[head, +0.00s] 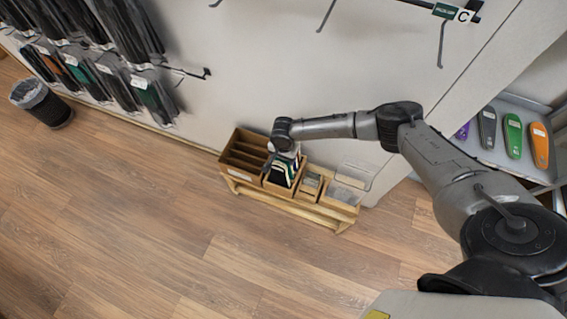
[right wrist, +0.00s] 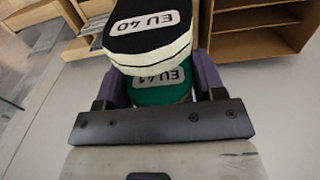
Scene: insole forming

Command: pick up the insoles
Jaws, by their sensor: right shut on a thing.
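My right gripper (head: 270,160) is over a wooden box by the wall and is shut on insoles. In the right wrist view, a green insole (right wrist: 162,88) marked EU 41 lies between its purple fingers (right wrist: 160,82). A black insole (right wrist: 148,28) with a pale edge, marked EU 40, shows just beyond it. I cannot tell if both are gripped. In the head view, dark and pale insoles (head: 282,174) stand in a wooden compartment beside the gripper. The gripper partly hides them. My left gripper is not in view.
The wooden box (head: 243,150) has empty-looking compartments at left. A smaller box (head: 309,186) and a clear-sided bin (head: 345,192) stand to the right on a low wooden bench (head: 285,208). A shelf with coloured insoles (head: 513,135) is at far right. The floor in front is clear.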

